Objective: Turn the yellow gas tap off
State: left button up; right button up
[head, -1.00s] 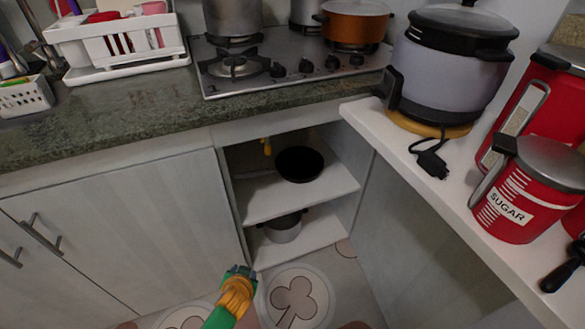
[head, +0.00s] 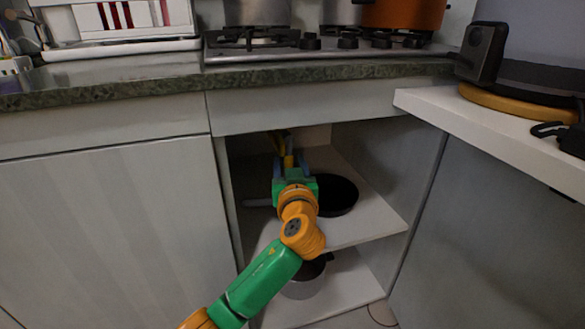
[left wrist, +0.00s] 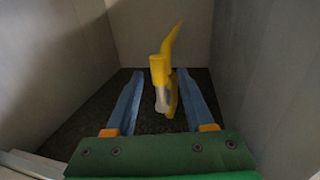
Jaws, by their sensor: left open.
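The yellow gas tap (head: 282,140) is at the top back of the open cabinet, partly hidden behind my gripper in the head view. In the left wrist view the tap (left wrist: 158,68) shows a yellow body and lever with a grey metal part. My left gripper (head: 291,160) reaches into the cabinet above the upper shelf. Its blue fingers are open, one on each side of the tap, with a visible gap on both sides in the left wrist view (left wrist: 160,76). My right gripper is not in view.
A black pan (head: 335,196) lies on the upper shelf (head: 372,218), partly behind my arm. A grey pot (head: 304,283) stands on the lower shelf. Cabinet walls (head: 385,160) enclose the space on both sides, and the countertop (head: 130,84) runs above.

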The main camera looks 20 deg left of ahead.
pick_arm(q)
grip_shut()
dwell(1.4)
